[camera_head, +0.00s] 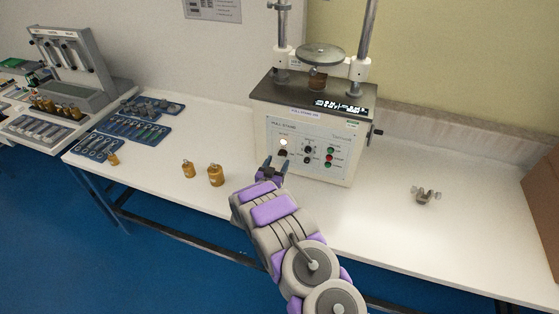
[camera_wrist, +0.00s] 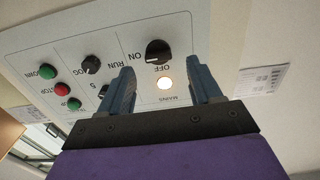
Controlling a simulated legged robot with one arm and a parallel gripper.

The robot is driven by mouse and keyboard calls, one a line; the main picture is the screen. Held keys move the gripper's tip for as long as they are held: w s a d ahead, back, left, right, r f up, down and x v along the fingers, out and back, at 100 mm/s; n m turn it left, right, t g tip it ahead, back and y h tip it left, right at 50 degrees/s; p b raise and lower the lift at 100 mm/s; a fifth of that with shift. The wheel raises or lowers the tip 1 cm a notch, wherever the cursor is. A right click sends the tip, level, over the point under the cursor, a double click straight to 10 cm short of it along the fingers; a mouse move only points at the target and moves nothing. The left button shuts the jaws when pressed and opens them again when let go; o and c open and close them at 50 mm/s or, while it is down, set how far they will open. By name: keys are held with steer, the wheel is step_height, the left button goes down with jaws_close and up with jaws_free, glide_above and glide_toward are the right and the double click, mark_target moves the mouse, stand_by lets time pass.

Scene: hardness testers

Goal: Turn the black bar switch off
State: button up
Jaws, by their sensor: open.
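The black bar switch (camera_wrist: 158,51) is on the tester's light front panel, beside the upside-down ON and OFF marks in the wrist view. In the head view the switch (camera_head: 283,153) sits just below the lit mains lamp (camera_head: 284,142). The lamp (camera_wrist: 165,83) glows in the wrist view too. Which mark the switch points to is hard to tell. My gripper (camera_head: 275,165) is open and empty in front of the panel's lower left. In the wrist view its fingers (camera_wrist: 165,88) stand apart on either side of the lamp, with the switch beyond the tips, apparently untouched.
Black knobs (camera_wrist: 91,64) and green and red buttons (camera_wrist: 62,89) share the panel. Blue trays (camera_head: 124,133) lie farther left. A small metal part (camera_head: 424,197) lies right, with clear table around it.

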mark_target(281, 155)
steer(key=shift+x, duration=1.7)
steer(key=shift+c, duration=0.2)
steer(key=c, duration=1)
